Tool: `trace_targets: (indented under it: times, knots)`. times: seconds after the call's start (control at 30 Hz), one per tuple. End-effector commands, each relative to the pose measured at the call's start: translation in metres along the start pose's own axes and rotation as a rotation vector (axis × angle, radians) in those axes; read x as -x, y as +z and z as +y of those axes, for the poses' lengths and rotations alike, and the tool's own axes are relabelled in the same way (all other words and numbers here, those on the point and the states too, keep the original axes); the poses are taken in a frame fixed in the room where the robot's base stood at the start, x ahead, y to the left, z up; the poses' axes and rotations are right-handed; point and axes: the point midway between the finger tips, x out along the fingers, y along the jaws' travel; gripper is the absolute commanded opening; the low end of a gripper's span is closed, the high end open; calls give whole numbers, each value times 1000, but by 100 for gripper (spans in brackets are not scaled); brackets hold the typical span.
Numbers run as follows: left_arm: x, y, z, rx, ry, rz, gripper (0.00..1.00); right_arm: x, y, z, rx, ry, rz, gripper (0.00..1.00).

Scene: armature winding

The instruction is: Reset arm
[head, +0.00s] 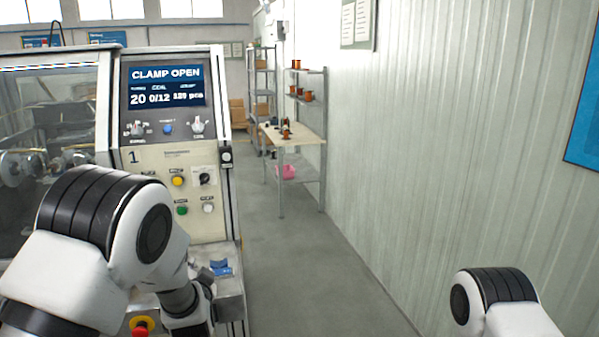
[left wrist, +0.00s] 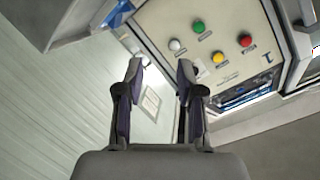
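My left arm reaches in from the left in the head view, in front of the winding machine (head: 165,215). Its gripper is mostly hidden there behind my own arm. In the left wrist view my left gripper (left wrist: 160,72) is open, its two fingers apart with nothing between them. Beyond the fingertips, the machine's panel shows white, green, yellow and red buttons. My right arm shows only as one link at the bottom right of the head view, and its gripper is out of the picture.
The machine's screen (head: 166,87) reads "CLAMP OPEN". A red emergency button (head: 141,327) sits low near my left arm. A workbench (head: 292,136) and shelves with copper spools stand farther back. The floor (head: 300,270) between machine and right wall (head: 440,150) is clear.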

Motion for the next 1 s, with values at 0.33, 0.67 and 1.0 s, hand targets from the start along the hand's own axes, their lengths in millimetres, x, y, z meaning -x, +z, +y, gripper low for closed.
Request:
trace_targets:
  times: [0.33, 0.67, 1.0]
  knots:
    - [58, 183, 99, 133, 279, -341, 38, -15, 0, 0, 0, 0, -1, 40]
    - [255, 378, 186, 364, 569, -964, 38, -33, 0, 0, 0, 0, -1, 40]
    - [337, 412, 195, 442, 623, -1197, 38, -36, 0, 0, 0, 0, -1, 40]
